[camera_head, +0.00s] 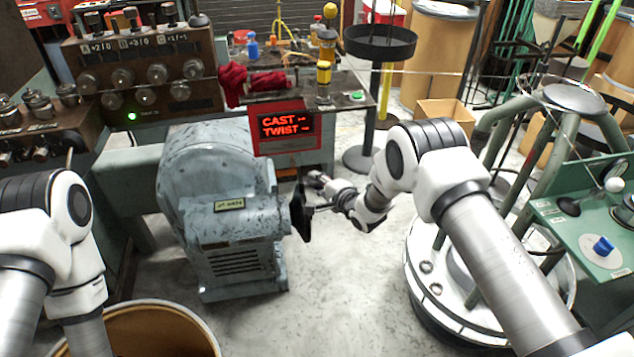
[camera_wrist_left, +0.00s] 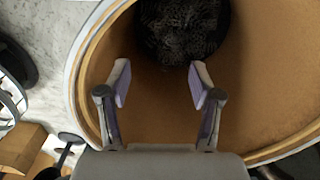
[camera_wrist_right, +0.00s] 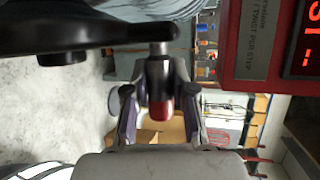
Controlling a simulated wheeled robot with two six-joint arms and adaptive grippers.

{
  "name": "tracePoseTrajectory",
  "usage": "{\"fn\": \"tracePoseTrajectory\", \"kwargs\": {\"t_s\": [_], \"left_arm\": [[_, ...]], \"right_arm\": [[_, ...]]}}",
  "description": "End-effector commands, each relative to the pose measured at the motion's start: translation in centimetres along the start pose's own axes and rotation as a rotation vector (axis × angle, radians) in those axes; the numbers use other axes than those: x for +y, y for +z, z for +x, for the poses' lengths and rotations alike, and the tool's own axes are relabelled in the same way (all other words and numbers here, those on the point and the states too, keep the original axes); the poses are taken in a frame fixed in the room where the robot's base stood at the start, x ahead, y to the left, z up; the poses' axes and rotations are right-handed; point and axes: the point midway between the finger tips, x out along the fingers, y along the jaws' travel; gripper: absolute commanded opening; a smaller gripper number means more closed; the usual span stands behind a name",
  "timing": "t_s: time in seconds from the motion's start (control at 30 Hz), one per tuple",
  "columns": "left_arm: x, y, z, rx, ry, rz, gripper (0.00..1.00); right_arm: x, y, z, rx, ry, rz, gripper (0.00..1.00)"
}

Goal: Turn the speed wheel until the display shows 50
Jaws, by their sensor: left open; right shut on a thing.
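The dark speed wheel (camera_head: 301,212) is on the right side of the blue-grey machine (camera_head: 208,190), seen nearly edge-on. My right gripper (camera_head: 325,206) is at the wheel's right side. In the right wrist view my right gripper (camera_wrist_right: 158,100) is shut on the wheel's dark handle (camera_wrist_right: 158,75), which has a red end. The wheel (camera_wrist_right: 75,35) fills the upper left there. The red-framed display (camera_head: 284,127) reads CAST and TWIST; the small figures beside them are unreadable. My left gripper (camera_wrist_left: 161,82) is open and empty above a drum.
The cardboard drum (camera_wrist_left: 110,45) under my left gripper holds a dark coil (camera_wrist_left: 182,30). A control panel (camera_head: 140,80) with several knobs stands at the back left. A white round base (camera_head: 425,285) is below my right arm. Bare floor (camera_head: 330,290) lies between machine and base.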

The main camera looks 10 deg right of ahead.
Motion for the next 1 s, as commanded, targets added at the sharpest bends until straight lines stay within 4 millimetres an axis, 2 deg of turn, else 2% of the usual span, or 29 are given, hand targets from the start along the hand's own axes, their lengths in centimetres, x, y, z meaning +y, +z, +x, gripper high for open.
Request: {"fn": "tracePoseTrajectory", "kwargs": {"t_s": [0.37,0.7,1.0], "left_arm": [[0.0,0.0,1.8,0.0,0.0,0.0,0.65],[0.0,0.0,4.6,0.0,0.0,0.0,0.65],[0.0,0.0,4.9,0.0,0.0,0.0,0.65]], "right_arm": [[0.8,0.3,-0.6,0.0,-0.096,-0.04,0.0],[1.9,1.1,-2.7,0.0,-0.334,-0.138,0.0],[3.1,1.9,-4.5,-0.001,-0.332,-0.139,0.0]]}}
